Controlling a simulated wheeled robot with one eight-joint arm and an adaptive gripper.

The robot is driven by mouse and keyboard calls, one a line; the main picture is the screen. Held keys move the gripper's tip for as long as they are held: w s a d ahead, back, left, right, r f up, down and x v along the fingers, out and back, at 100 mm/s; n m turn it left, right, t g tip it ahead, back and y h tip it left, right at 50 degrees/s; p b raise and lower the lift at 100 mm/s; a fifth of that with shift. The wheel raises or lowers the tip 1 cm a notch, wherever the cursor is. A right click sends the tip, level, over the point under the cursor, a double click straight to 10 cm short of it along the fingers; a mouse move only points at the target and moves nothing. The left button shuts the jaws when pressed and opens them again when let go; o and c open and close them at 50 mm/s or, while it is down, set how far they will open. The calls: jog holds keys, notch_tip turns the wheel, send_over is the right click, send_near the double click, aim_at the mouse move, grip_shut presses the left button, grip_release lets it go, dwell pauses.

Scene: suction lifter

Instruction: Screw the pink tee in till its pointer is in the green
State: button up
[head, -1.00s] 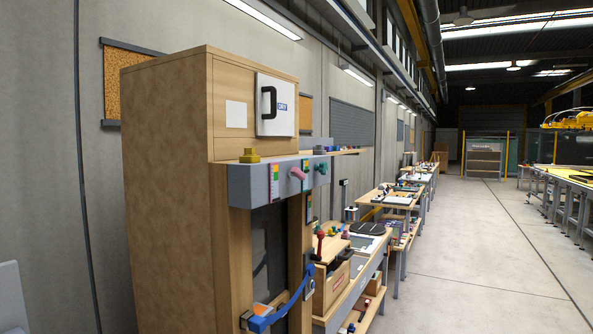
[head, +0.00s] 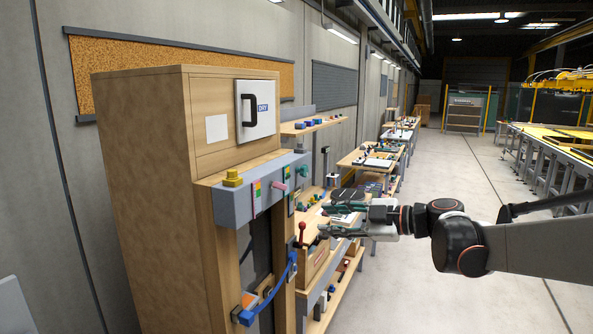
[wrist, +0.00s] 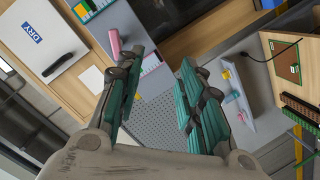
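The pink tee (head: 279,188) sticks out of the front of a grey box (head: 235,207) on a tall wooden cabinet. In the wrist view the pink tee (wrist: 114,42) shows upper left, beyond my left-hand finger. Coloured strips (head: 257,195) are on the box beside it; I cannot make out the pointer or where it stands. My gripper (head: 326,212) is open and empty, to the right of the tee and apart from it. In the wrist view its teal-padded fingers (wrist: 162,68) are spread.
A teal tee (head: 304,170) and a yellow knob (head: 233,178) are on the same box. A blue curved handle (head: 270,292) juts out below. Benches with loose items stand behind my gripper.

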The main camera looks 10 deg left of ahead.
aim_at(283, 186)
jog(key=w+r+n+y+p, duration=0.2)
jog(key=w+r+n+y, duration=0.1)
jog(key=w+r+n, duration=0.15)
jog(key=shift+m, duration=0.25)
jog(key=x, duration=0.4)
jog(key=p+x, duration=0.1)
jog(key=x, duration=0.4)
jog(key=p+x, duration=0.1)
jog(key=x, duration=0.3)
jog(key=shift+w+a+f, duration=0.3)
jog(key=shift+w+f, duration=0.1)
jog(key=shift+c, duration=0.6)
grip_shut()
